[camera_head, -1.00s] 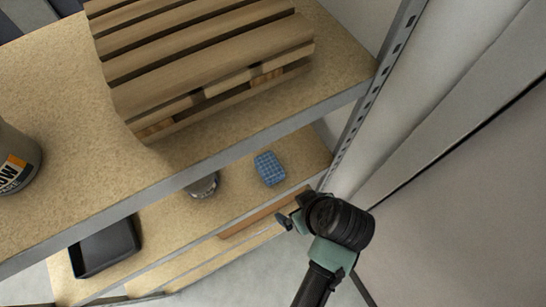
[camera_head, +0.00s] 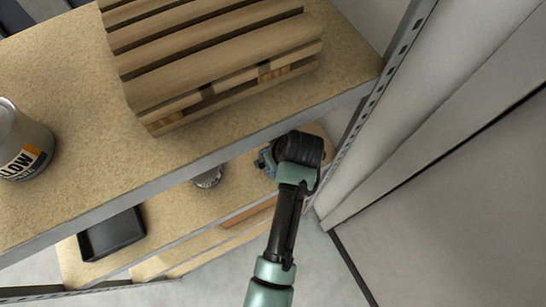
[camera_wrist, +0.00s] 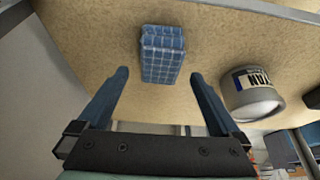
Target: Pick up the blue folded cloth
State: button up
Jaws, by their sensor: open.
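The blue folded cloth (camera_wrist: 161,53) shows in the wrist view as a small checked block on a tan shelf board (camera_wrist: 85,25). My gripper (camera_wrist: 159,80) is open, its two blue fingers apart with the near end of the cloth in line with the gap between the tips. The fingertips seem just short of the cloth or at its near end; contact cannot be told. In the head view my gripper (camera_head: 264,160) reaches over the lower shelf (camera_head: 235,198), and my wrist hides most or all of the cloth.
A can (camera_wrist: 251,92) stands right of the cloth in the wrist view; it also shows in the head view (camera_head: 208,178). The upper shelf (camera_head: 60,110) bears a pallet (camera_head: 215,55) and another can (camera_head: 22,145). A black tray (camera_head: 112,235) and a metal upright (camera_head: 385,95) flank the area.

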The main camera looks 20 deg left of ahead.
jog(key=x, duration=0.4)
jog(key=shift+f, duration=0.15)
jog(key=c, duration=1.5)
jog(key=shift+r, duration=0.7)
jog(key=s+d+b, duration=0.3)
jog(key=s+d, duration=0.9)
jog(key=d, duration=0.1)
jog(key=shift+s+r, duration=0.1)
jog(key=shift+s, duration=0.25)
